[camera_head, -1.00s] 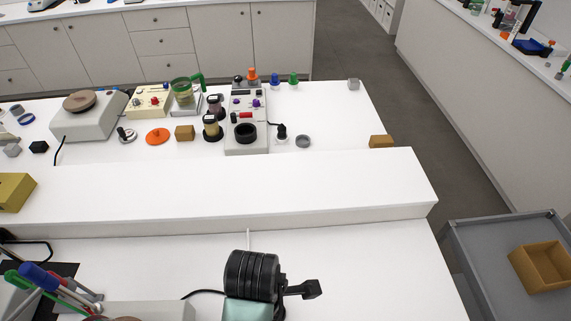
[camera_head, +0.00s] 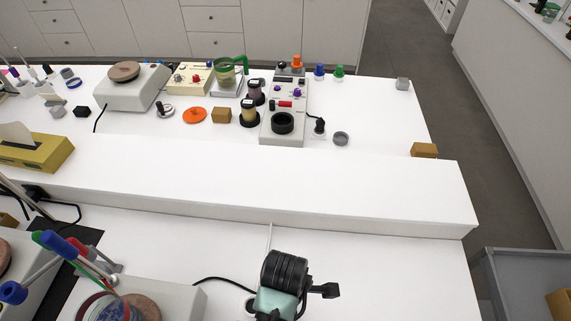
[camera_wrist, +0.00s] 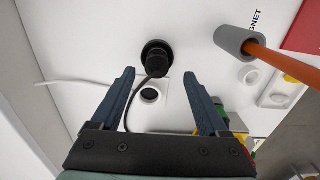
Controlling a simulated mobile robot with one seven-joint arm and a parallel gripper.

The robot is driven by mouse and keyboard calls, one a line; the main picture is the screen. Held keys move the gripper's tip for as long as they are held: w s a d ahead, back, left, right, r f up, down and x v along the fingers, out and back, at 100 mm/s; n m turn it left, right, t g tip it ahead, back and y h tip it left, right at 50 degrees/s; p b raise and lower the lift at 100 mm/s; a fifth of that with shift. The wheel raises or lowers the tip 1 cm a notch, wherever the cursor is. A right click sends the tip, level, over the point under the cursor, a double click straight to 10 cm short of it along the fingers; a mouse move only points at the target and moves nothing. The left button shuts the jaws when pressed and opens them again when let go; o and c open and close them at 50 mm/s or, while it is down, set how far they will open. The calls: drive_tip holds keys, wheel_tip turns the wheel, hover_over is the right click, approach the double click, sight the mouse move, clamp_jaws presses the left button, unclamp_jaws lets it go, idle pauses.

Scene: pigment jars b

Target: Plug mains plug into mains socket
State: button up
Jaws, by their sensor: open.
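The black mains plug (camera_wrist: 158,64), with a black cable, shows in the wrist view just beyond and between my fingertips. It sits over a dark round base; I cannot tell whether it is seated in anything. The mains socket (camera_wrist: 150,95) appears to be the white square plate with a dark round recess, between my fingers and nearer the palm. The cable curves down beside it. My gripper (camera_wrist: 161,74) is open with nothing between its fingers touching them. In the head view my black and teal wrist hides the plug and most of the area beneath it.
A raised white shelf (camera_head: 250,190) runs behind the work area. An orange-shafted tool with a grey collar (camera_wrist: 236,41) stands right of the plug in the wrist view. A pen holder and round pots (camera_head: 120,305) are at front left. The bench right of my wrist is clear.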

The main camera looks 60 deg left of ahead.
drive_tip(key=shift+w+a+f+p, duration=0.15)
drive_tip(key=shift+f+p, duration=0.3)
drive_tip(key=shift+f, duration=1.75)
drive_tip(key=shift+c, duration=0.3)
clamp_jaws()
